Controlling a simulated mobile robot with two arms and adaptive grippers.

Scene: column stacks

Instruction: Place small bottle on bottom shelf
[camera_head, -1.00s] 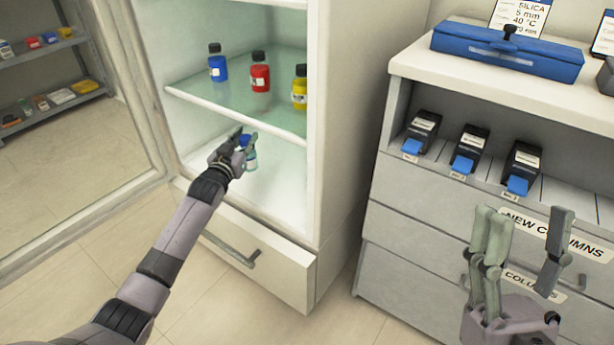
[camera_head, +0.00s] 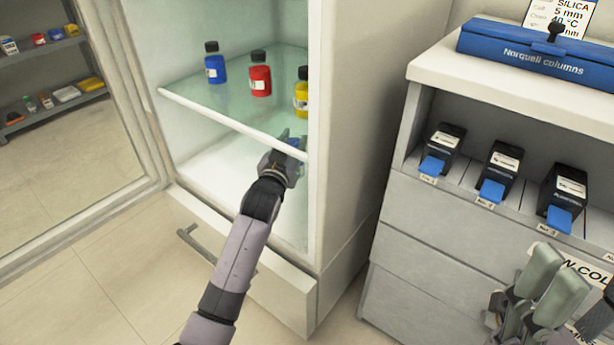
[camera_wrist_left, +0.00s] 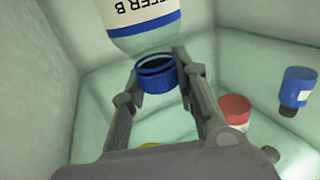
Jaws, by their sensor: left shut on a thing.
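The small bottle (camera_wrist_left: 140,35) has a clear body, a white label reading "…FFER B" and a blue cap (camera_wrist_left: 157,74). My left gripper (camera_wrist_left: 155,78) is shut on it at the cap. In the head view my left gripper (camera_head: 284,162) is inside the open cabinet, below the glass shelf's front edge and near the right wall. A bit of blue (camera_head: 297,143) shows at its tip; the rest of the bottle is mostly hidden there. The bottom shelf (camera_head: 215,170) is white and bare on its left. My right gripper (camera_head: 570,300) is open and empty, partly cut off at lower right.
Blue (camera_head: 215,68), red (camera_head: 260,79) and yellow (camera_head: 301,95) bottles stand on the glass shelf (camera_head: 240,115) above. The open glass door (camera_head: 70,130) is at left. A counter unit (camera_head: 440,240) with column boxes and a blue case (camera_head: 530,58) stands at right.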

